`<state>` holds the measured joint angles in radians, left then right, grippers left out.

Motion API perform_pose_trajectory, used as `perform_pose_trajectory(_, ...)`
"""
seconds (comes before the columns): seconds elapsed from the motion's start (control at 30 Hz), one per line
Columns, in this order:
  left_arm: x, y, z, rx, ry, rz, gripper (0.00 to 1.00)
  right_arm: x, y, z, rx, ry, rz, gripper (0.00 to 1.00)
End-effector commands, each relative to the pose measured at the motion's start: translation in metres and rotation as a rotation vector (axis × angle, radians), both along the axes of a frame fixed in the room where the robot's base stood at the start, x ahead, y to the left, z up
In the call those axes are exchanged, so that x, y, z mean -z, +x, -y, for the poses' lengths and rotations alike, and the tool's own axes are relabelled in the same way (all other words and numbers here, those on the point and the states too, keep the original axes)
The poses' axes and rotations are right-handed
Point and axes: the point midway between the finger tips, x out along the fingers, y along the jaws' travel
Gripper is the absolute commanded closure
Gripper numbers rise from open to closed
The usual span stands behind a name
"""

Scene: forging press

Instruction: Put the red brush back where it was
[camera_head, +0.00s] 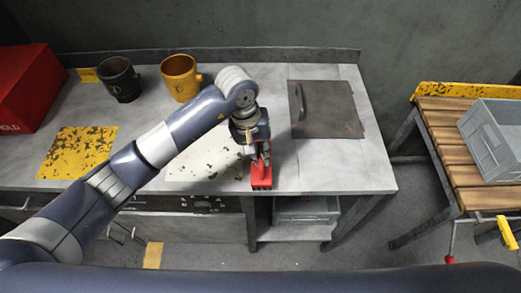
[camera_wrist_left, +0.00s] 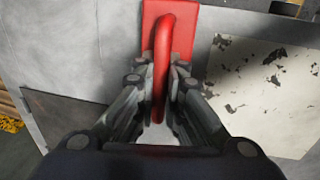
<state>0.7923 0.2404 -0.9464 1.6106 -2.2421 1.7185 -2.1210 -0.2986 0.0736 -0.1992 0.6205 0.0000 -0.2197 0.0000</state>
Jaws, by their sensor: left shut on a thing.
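The red brush (camera_head: 261,178) is at the front part of the grey workbench (camera_head: 330,182), to the right of a worn white plate (camera_head: 205,165). My left gripper (camera_head: 260,150) points down over the brush and is shut on its looped red handle. In the left wrist view the handle (camera_wrist_left: 162,60) runs between the two fingers of the gripper (camera_wrist_left: 155,100), with the flat red body of the brush (camera_wrist_left: 180,12) beyond. I cannot tell whether the brush touches the bench top. My right gripper is not in view.
A dark metal plate with a handle (camera_head: 328,110) lies right of the arm. A black mug (camera_head: 119,80) and a yellow mug (camera_head: 180,78) stand at the back left, near a yellow worn plate (camera_head: 78,152) and a red box (camera_head: 30,85). A wooden table (camera_head: 450,140) with a grey crate (camera_head: 490,145) stands right.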

Motion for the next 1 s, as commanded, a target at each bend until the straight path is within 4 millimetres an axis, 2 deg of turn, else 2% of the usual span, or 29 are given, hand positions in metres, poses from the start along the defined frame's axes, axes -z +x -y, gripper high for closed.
perform_pose_trajectory(0.07, 0.0034, -0.0005, 0.0003, -0.001, -0.001, -0.001, 1.00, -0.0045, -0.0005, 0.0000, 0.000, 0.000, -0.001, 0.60)
perform_pose_trajectory(0.4, 0.0081, 0.0002, 0.0000, 0.001, 0.000, 0.002, 1.00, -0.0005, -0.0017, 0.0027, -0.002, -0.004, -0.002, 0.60)
perform_pose_trajectory(0.43, 0.0085, 0.0000, -0.0001, 0.001, 0.001, 0.001, 0.89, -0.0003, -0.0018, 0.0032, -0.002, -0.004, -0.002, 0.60)
perform_pose_trajectory(0.5, 0.0075, -0.0001, -0.0001, 0.000, 0.001, 0.001, 0.73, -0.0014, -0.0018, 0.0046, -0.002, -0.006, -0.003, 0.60)
perform_pose_trajectory(0.53, 0.0075, -0.0001, -0.0001, 0.000, 0.001, 0.001, 0.71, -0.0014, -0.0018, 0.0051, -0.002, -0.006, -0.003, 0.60)
perform_pose_trajectory(0.93, 0.0049, -0.0004, -0.0002, 0.000, 0.001, 0.000, 0.71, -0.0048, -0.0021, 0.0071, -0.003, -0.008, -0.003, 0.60)
perform_pose_trajectory(1.0, 0.0005, 0.0012, -0.0018, -0.001, 0.001, 0.004, 0.71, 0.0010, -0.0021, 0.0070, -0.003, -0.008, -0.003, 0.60)
